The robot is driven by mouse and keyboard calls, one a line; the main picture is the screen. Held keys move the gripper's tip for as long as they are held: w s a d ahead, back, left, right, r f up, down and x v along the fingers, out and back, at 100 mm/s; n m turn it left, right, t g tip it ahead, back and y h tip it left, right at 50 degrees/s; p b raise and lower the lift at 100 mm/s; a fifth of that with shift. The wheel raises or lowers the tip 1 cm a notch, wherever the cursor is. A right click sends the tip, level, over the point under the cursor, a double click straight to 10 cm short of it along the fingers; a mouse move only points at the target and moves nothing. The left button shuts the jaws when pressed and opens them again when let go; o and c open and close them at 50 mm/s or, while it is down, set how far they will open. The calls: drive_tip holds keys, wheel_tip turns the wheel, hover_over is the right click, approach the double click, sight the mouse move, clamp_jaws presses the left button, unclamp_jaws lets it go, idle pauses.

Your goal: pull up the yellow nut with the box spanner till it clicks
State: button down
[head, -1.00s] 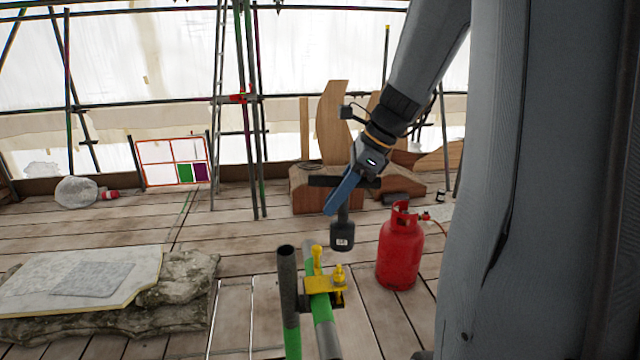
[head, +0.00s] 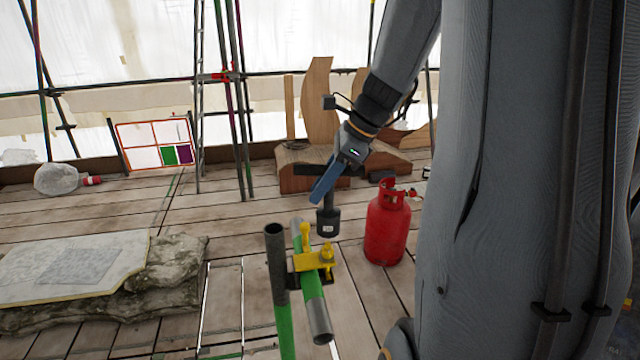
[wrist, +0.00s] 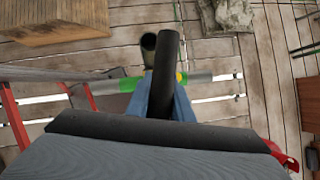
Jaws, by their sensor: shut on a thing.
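My gripper (head: 324,186) has blue fingers and is shut on the dark box spanner (head: 328,222), whose socket hangs downward with a small white label. In the wrist view the spanner's black bar (wrist: 169,62) sits between my fingers (wrist: 164,95). The yellow nut (head: 327,249) is on a yellow clamp (head: 312,261) on the green-banded tube. The socket is just above the nut, with a small gap in the head view. In the wrist view the spanner and fingers hide most of the clamp; only a bit of yellow (wrist: 182,77) shows.
A grey upright tube (head: 276,262) stands left of the clamp, and a second yellow bolt (head: 305,238) rises beside the nut. A red gas bottle (head: 387,231) stands to the right. A stone block with a board (head: 75,262) lies at left.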

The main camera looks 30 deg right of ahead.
sight(322, 207)
drive_tip(key=shift+f+b, duration=4)
drive_tip(key=shift+f, duration=0.05)
drive_tip(key=shift+r+m+t+p, duration=0.15)
drive_tip(key=shift+m+t+p, duration=0.15)
drive_tip(key=shift+m+p, duration=0.35)
drive_tip(key=shift+w+d+m+t+h+p, duration=0.15)
drive_tip(key=shift+m+t+h+p, duration=0.15)
drive_tip(key=shift+m+h+p, duration=0.45)
drive_tip(key=shift+w+d+m+t+h+p, duration=0.1)
drive_tip(key=shift+m+t+p, duration=0.3)
drive_tip(key=shift+m, duration=0.7)
drive_tip(key=shift+w+d+m+t+h+p, duration=0.1)
drive_tip(key=shift+d+m+t+h+p, duration=0.1)
drive_tip(key=shift+m+h+p, duration=0.45)
wheel_tip(322, 207, up, 3)
drive_tip(key=p, duration=0.3)
drive_tip(key=shift+m, duration=0.25)
drive_tip(key=shift+r+p, duration=0.55)
drive_tip(key=shift+r, duration=1.65)
drive_tip(key=shift+s, duration=0.1)
